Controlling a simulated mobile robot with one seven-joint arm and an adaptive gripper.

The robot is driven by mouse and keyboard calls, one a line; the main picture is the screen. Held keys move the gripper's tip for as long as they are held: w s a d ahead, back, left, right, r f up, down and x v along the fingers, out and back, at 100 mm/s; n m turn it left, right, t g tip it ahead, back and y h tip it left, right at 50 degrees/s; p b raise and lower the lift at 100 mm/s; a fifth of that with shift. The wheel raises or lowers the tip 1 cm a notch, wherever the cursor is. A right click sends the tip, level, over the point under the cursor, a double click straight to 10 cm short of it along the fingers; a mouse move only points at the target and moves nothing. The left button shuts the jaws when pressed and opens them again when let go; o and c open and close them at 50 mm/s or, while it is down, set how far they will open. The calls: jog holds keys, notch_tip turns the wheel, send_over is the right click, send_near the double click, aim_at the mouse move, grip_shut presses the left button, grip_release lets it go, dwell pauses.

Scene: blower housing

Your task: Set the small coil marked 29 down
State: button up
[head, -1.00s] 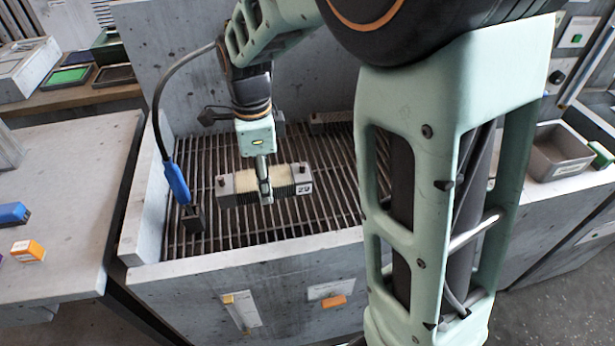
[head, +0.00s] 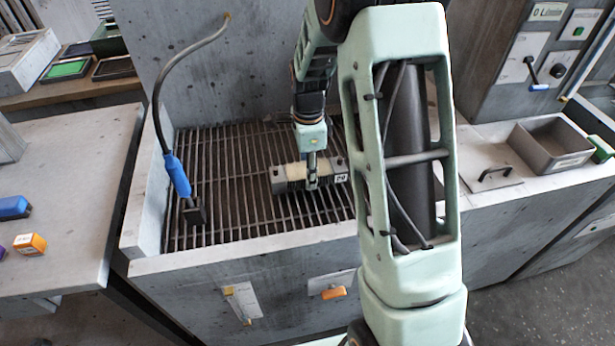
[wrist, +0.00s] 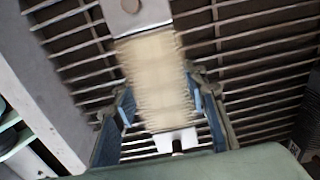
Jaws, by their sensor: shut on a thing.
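The small coil (head: 290,174) is a grey block with a cream-coloured winding around its middle and a white 29 label on its right end. My gripper (head: 312,184) is shut on it across the winding, from above. The coil is level over the right part of the slatted grate (head: 235,215); I cannot tell whether it touches the slats. In the wrist view the cream winding (wrist: 155,75) lies between my two blue-grey fingers (wrist: 165,110), with slats behind it.
A blue-handled hose nozzle (head: 178,175) hangs at the grate's left side. Concrete walls (head: 260,262) border the grate. An open grey bin (head: 550,148) stands on the right counter. Orange and blue blocks (head: 29,245) lie on the left table.

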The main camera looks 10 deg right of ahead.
jog(key=shift+a+f, duration=0.1)
jog(key=shift+f, duration=1)
jog(key=shift+f, duration=0.25)
jog(key=o, duration=1.6)
jog(key=shift+c, duration=0.2)
notch_tip(320, 180, up, 12)
jog(key=shift+r, duration=0.25)
